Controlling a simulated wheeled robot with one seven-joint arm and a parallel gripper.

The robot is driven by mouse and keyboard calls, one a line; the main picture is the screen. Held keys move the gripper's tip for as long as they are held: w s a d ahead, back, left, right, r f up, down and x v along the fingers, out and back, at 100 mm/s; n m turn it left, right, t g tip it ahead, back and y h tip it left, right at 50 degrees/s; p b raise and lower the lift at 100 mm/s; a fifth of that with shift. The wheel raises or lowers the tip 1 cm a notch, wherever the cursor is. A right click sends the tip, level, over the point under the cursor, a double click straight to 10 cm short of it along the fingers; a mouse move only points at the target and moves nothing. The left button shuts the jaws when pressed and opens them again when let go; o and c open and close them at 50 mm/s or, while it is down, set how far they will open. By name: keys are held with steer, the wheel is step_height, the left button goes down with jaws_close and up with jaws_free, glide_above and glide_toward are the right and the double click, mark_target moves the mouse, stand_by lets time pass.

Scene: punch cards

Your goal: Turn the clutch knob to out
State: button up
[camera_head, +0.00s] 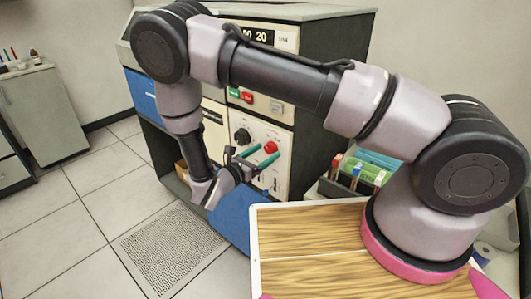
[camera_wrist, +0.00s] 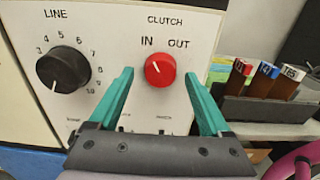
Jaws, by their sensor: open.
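The red clutch knob (camera_wrist: 160,69) is on a pale panel under the word CLUTCH, with IN at its upper left and OUT at its upper right. A small pale mark on the knob appears to point up-left, toward IN. My gripper (camera_wrist: 159,76) is open, with one green finger to each side of the knob in the wrist view. The fingers look short of the knob; no contact shows. In the head view, the knob (camera_head: 270,147) shows just beyond my gripper (camera_head: 258,157).
A black LINE knob (camera_wrist: 63,71) with numbers is left of the clutch knob. Small switches along the panel's lower edge are partly hidden by my gripper. A dark rack with coloured-top cards (camera_wrist: 265,108) stands at the right. Open tiled floor (camera_head: 90,215) lies to the left.

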steer(key=shift+w+d, duration=0.25)
jaws_close()
steer(key=m, duration=0.5)
steer(key=shift+a+m, duration=0.1)
steer(key=shift+m, duration=0.3)
steer(key=m, duration=0.5)
steer(key=shift+m, duration=0.7)
